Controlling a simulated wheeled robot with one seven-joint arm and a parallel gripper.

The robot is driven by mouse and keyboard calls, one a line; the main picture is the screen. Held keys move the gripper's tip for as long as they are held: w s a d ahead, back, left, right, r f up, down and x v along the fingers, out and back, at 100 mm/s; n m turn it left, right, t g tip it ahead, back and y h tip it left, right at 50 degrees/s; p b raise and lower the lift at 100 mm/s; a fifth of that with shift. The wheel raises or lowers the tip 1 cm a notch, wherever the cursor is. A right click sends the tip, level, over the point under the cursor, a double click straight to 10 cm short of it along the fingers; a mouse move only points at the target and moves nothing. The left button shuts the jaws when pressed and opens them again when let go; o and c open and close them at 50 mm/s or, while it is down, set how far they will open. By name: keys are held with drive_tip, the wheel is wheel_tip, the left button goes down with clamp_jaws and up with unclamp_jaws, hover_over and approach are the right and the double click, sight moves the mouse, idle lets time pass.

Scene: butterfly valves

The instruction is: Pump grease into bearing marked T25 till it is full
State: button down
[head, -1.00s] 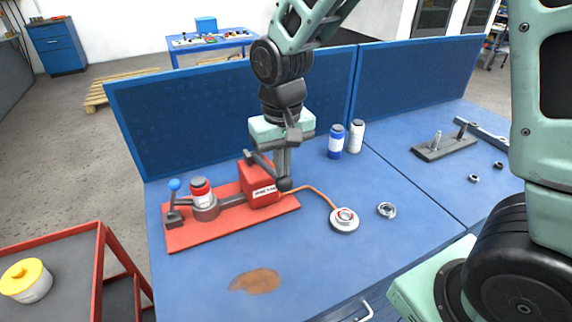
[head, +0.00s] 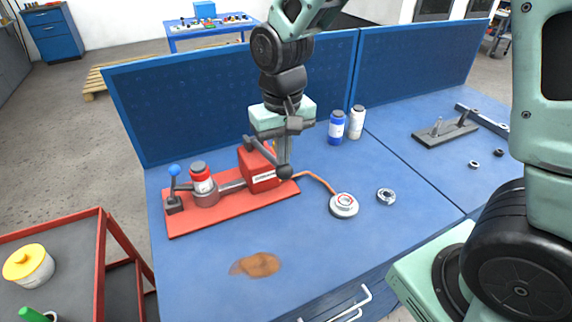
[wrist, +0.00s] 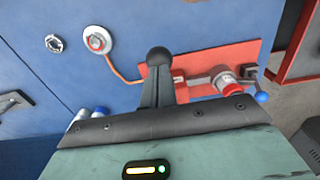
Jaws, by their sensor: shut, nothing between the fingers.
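The grease pump is a red base plate (head: 232,210) with a red labelled box (head: 257,172), a red-and-white canister (head: 202,180) and a lever with a blue knob (head: 174,170). An orange hose (head: 318,178) runs from the box to a round fitting with a ring on it (head: 343,205). A loose bearing ring (head: 386,196) lies to its right. No T25 mark is readable. My gripper (head: 284,172) is shut and empty, pointing down at the box's right side; contact is unclear. The wrist view shows its tip (wrist: 158,58), the fitting (wrist: 97,42) and the blue knob (wrist: 261,98).
Blue (head: 336,128) and white (head: 357,122) bottles stand behind the gripper. A grey fixture (head: 445,134) and small rings lie right. A blue panel (head: 190,115) bounds the back. A red cart (head: 75,240) holds a yellow-lidded tub (head: 28,265). The front bench area around a brown stain (head: 257,265) is clear.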

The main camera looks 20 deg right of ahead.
sight(285, 174)
drive_tip(key=shift+s+f+b, duration=0.25)
drive_tip(key=shift+f+b, duration=0.6)
drive_tip(key=shift+f, duration=0.55)
drive_tip(key=shift+s+f+b, duration=0.2)
drive_tip(key=shift+f+b, duration=0.65)
drive_tip(key=shift+f, duration=0.5)
drive_tip(key=r+p, duration=0.2)
drive_tip(key=w+r+p, duration=0.1)
drive_tip(key=r+p, duration=0.1)
drive_tip(key=r, duration=0.1)
drive_tip(key=r+p, duration=0.2)
drive_tip(key=p, duration=0.1)
drive_tip(key=shift+w+r, duration=0.15)
drive_tip(key=shift+r, duration=0.25)
wheel_tip(285, 174, up, 6)
drive_tip(key=p, duration=0.5)
